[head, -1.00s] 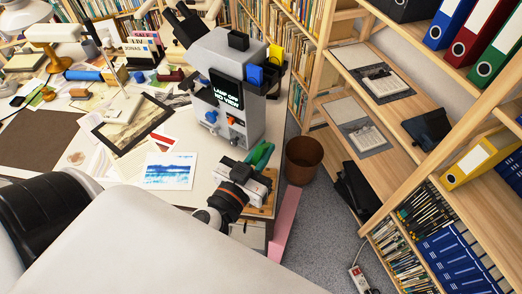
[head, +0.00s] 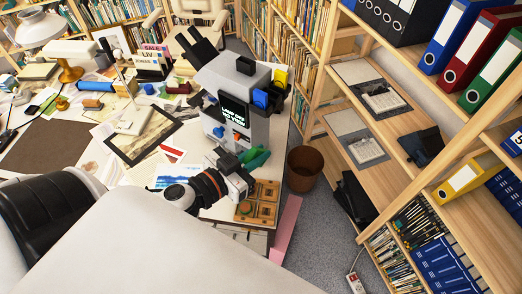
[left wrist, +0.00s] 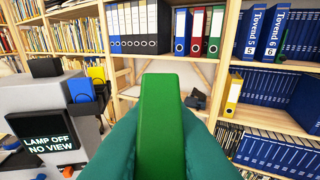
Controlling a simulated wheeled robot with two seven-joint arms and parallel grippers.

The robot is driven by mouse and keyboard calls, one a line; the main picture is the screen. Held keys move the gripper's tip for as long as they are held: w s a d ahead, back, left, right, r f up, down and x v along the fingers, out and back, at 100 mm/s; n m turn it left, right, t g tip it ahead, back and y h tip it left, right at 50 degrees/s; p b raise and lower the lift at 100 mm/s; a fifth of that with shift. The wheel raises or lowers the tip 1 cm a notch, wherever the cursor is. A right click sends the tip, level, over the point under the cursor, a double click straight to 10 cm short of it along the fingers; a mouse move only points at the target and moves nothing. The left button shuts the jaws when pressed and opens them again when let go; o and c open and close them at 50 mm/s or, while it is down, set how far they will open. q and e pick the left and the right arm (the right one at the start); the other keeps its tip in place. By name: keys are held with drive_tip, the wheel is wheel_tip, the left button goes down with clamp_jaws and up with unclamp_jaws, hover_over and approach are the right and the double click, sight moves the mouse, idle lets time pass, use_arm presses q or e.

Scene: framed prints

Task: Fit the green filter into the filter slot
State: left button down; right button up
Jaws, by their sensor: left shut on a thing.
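The green filter (left wrist: 161,110) stands up between the teal fingers of my left gripper (left wrist: 160,145) in the left wrist view. In the head view the left gripper (head: 254,158) is at the lower right of the grey microscope (head: 233,82), close in front of its base. I cannot tell whether they touch. The microscope's screen (head: 233,114) reads "LAMP OFF NO VIEW". A yellow piece (head: 280,76) and a blue piece (head: 261,98) sit on its right side. I cannot make out the empty filter slot. My right gripper is not in view.
A wooden tray (head: 266,190) lies at the desk corner below my left gripper. A brown bin (head: 304,166) stands on the floor to the right. Shelves with binders (head: 442,36) fill the right. Papers and a framed print (head: 146,135) cover the desk on the left.

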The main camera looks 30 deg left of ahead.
use_arm(q)
drive_tip(key=shift+s+a+m+g+h, duration=0.1)
drive_tip(key=shift+a+m+g+h, duration=0.35)
drive_tip(key=shift+m+g+h, duration=0.35)
drive_tip(key=shift+w+d+f+m+g+h, duration=0.2)
drive_tip(key=shift+w+d+m+g+h, duration=0.2)
drive_tip(key=shift+w+m+g+h, duration=0.25)
drive_tip(key=shift+w+d+f+m+g+h, duration=0.2)
drive_tip(key=shift+w+d+m+g+h, duration=0.25)
drive_tip(key=shift+w+m+h, duration=0.4)
drive_tip(key=shift+w+d+f+m+g+h, duration=0.2)
drive_tip(key=shift+w+m+g+h, duration=0.15)
drive_tip(key=shift+w+m+g, duration=0.25)
drive_tip(key=shift+w+d+f+m+g+h, duration=0.2)
drive_tip(key=shift+w+m+g+h, duration=0.25)
drive_tip(key=shift+w, duration=0.3)
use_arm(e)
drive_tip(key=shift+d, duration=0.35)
use_arm(q)
drive_tip(key=shift+w+f+m+g, duration=0.15)
drive_tip(key=shift+w+m+g, duration=0.25)
drive_tip(key=shift+g, duration=0.25)
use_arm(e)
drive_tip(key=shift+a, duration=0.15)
use_arm(q)
drive_tip(key=shift+w, duration=0.15)
